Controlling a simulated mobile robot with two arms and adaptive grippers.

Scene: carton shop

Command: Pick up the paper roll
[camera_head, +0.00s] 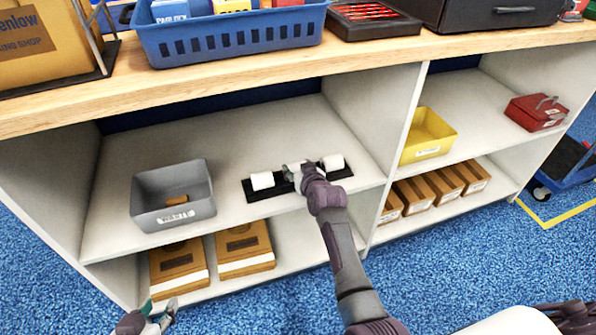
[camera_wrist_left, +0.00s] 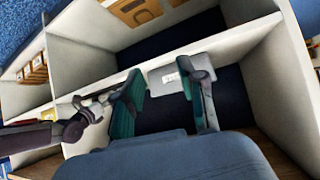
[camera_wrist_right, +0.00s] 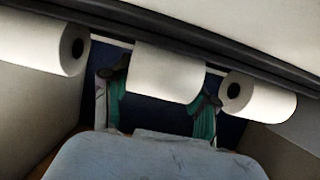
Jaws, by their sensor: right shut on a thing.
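Three white paper rolls are in line on a black tray (camera_head: 258,195) on the upper shelf. The left roll (camera_head: 262,181) and right roll (camera_head: 333,162) sit at either side of my right gripper (camera_head: 300,175). The right gripper is shut on the middle paper roll (camera_wrist_right: 168,72), with a finger at each end. The right wrist view also shows the outer rolls (camera_wrist_right: 40,45) and (camera_wrist_right: 260,97). Whether the held roll is clear of the tray cannot be told. My left gripper (camera_head: 160,318) is open and empty (camera_wrist_left: 165,92), low in front of the shelves.
A grey bin (camera_head: 172,210) stands left of the tray. A shelf divider (camera_head: 390,135) rises to the right, with a yellow bin (camera_head: 428,136) beyond it. Brown cartons (camera_head: 245,250) lie on the lower shelf. The wooden worktop (camera_head: 220,85) overhangs the shelves.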

